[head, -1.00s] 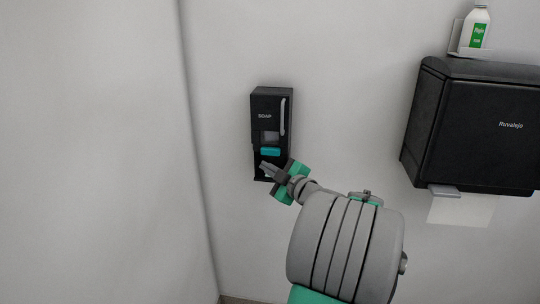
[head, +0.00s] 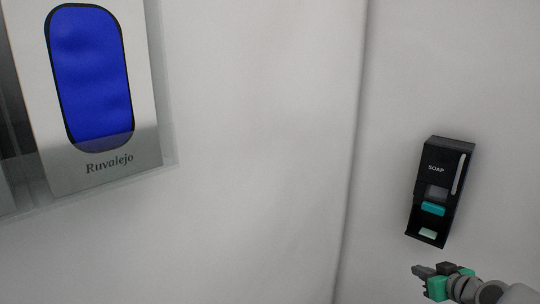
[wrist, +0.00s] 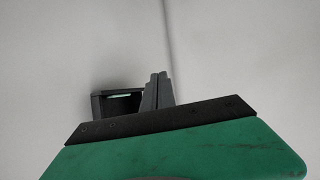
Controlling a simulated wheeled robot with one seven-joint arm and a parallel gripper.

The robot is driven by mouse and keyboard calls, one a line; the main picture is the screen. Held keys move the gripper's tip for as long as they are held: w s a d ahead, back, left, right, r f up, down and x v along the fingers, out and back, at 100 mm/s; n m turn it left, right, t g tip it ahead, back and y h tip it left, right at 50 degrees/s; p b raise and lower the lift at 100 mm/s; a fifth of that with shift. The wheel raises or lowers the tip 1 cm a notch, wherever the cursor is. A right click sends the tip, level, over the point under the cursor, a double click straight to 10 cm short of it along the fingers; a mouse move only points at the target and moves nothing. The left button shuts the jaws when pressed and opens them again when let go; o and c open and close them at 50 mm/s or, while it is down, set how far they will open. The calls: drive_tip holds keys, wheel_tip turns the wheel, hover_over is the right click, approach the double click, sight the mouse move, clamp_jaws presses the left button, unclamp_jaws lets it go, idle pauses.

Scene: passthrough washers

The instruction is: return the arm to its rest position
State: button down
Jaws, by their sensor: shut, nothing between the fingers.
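My gripper (head: 420,271) is at the lower right of the head view, with grey fingers, a dark body and green parts. It is below the black soap dispenser (head: 437,192) on the wall and apart from it in the picture. The dispenser has a teal push bar and a pale patch in its lower opening. In the wrist view my gripper's fingers (wrist: 157,90) are together with nothing between them. Part of a dark box-shaped thing (wrist: 117,104), seemingly the dispenser, shows left of the fingers. Most of my arm is outside the head view.
A white panel with a blue oval (head: 90,80), marked Ruvalejo, stands behind a clear ledge at the upper left. A wall corner (head: 352,150) runs down between it and the dispenser. The wall between them is bare.

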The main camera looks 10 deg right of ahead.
drive_tip(key=s+a+f+m+g, duration=0.2)
drive_tip(key=s+f+m+g, duration=0.4)
drive_tip(key=s+f, duration=0.5)
drive_tip(key=s+a+f+m+g+y, duration=0.2)
drive_tip(key=s+a+m+g, duration=0.2)
drive_tip(key=s+a, duration=0.4)
drive_tip(key=w+a+r+n, duration=0.2)
drive_tip(key=a+r+n, duration=0.1)
drive_tip(key=a, duration=0.5)
drive_tip(key=w+a+r+n+h+p, duration=0.1)
drive_tip(key=w+a+r+n, duration=0.1)
drive_tip(key=a, duration=0.6)
drive_tip(key=w+a+r+n+t, duration=0.1)
drive_tip(key=w+a+r+n, duration=0.1)
drive_tip(key=a+r+n, duration=0.2)
drive_tip(key=a+r, duration=0.2)
drive_tip(key=a, duration=0.2)
drive_tip(key=shift+w+n, duration=0.4)
